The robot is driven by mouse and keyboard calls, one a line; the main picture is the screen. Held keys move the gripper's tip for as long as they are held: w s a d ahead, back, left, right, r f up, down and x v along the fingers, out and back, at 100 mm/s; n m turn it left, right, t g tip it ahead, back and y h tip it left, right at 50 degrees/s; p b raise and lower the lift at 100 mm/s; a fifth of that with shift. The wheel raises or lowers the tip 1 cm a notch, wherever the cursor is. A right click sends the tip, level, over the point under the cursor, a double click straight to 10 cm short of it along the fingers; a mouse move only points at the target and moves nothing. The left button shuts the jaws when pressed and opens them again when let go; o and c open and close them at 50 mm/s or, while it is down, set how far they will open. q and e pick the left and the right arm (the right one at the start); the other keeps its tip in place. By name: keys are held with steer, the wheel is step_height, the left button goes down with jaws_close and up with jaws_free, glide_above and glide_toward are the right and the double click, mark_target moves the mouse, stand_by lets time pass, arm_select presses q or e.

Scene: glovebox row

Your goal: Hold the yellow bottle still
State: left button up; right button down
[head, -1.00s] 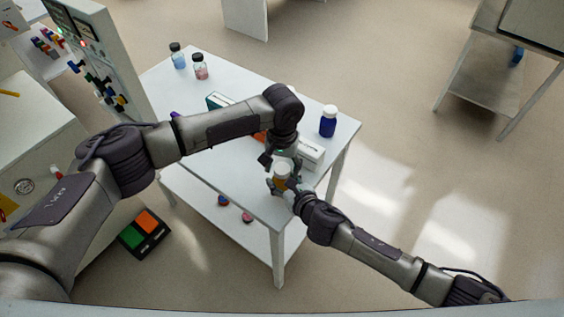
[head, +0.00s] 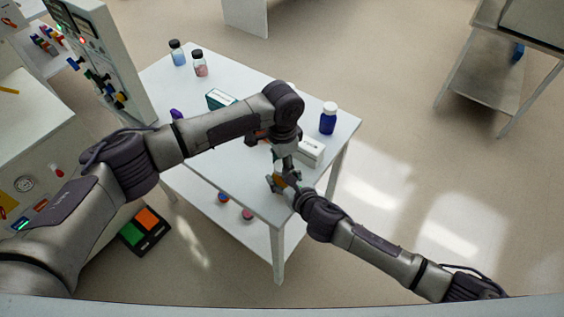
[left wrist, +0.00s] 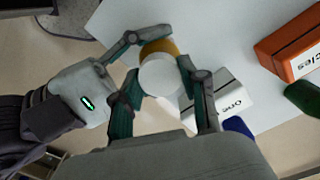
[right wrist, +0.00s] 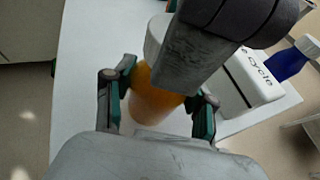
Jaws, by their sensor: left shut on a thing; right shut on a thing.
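The yellow bottle (head: 279,179), amber with a white cap (left wrist: 161,75), stands near the front corner of the white table (head: 250,196). My right gripper (head: 286,183) is shut around its body; in the right wrist view its fingers (right wrist: 160,92) sit on either side of the amber body (right wrist: 153,100). My left gripper (head: 283,163) is above, pointing down, with its fingers (left wrist: 163,80) shut on the white cap. In the head view the grippers hide much of the bottle, and in the right wrist view my left gripper covers part of the cap.
A white box (head: 311,152) lies close behind the bottle, with a blue bottle (head: 328,120) beyond it. An orange box (left wrist: 288,45) shows in the left wrist view. A teal box (head: 219,99) and two small jars (head: 178,53) (head: 200,64) stand farther back.

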arm_select(q)
steer(key=m, duration=0.6)
steer(key=o, duration=1.4)
steer(key=shift+c, duration=0.2)
steer(key=shift+r, duration=0.1)
step_height(320, 180, up, 12)
arm_select(e)
steer(key=shift+c, duration=1.4)
jaws_free()
